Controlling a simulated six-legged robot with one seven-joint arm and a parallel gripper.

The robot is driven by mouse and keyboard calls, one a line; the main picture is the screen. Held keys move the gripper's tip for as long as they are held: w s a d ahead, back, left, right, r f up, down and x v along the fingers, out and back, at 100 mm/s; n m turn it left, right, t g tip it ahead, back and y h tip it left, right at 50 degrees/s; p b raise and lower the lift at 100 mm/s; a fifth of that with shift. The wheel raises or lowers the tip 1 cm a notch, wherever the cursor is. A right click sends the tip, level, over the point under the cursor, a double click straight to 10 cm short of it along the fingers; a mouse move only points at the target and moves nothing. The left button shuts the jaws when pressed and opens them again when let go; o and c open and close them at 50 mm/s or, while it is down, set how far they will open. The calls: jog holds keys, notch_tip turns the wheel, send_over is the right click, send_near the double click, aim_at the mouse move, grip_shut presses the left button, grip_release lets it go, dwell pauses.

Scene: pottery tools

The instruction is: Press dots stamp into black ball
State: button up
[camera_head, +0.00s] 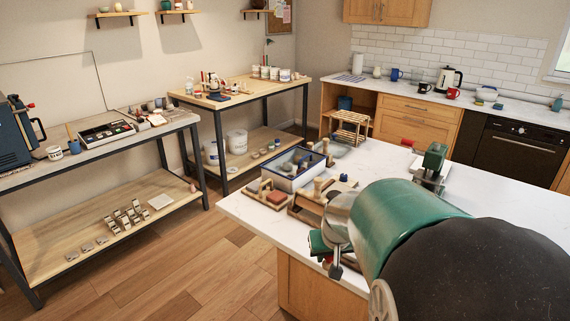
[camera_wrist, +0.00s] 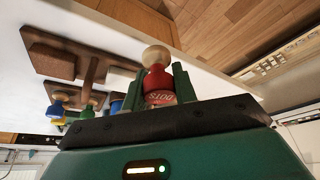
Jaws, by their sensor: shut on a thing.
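The dots stamp (camera_wrist: 160,83) is red with a round pale wooden knob and the word DOTS on its side. It sits between the two green fingers of my gripper (camera_wrist: 158,90) in the wrist view. The fingers are shut on it. In the head view my arm covers most of the gripper and the stamp cannot be made out. I cannot pick out a black ball in either view.
Other stamps, one with a blue body (camera_wrist: 57,108), stand by a brown wooden rack (camera_wrist: 52,63) on the white counter.

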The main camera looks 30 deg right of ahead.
jog(key=w+a+f+n+y, duration=0.1)
jog(key=w+a+f+n, duration=0.1)
jog(key=w+a+f, duration=0.5)
jog(key=w+a+f+n, duration=0.2)
jog(key=w+a+f, duration=0.5)
jog(key=a+f, duration=0.7)
jog(key=shift+w+a+f+t+y, duration=0.3)
jog(key=shift+a+f+y, duration=0.1)
jog(key=shift+f, duration=0.2)
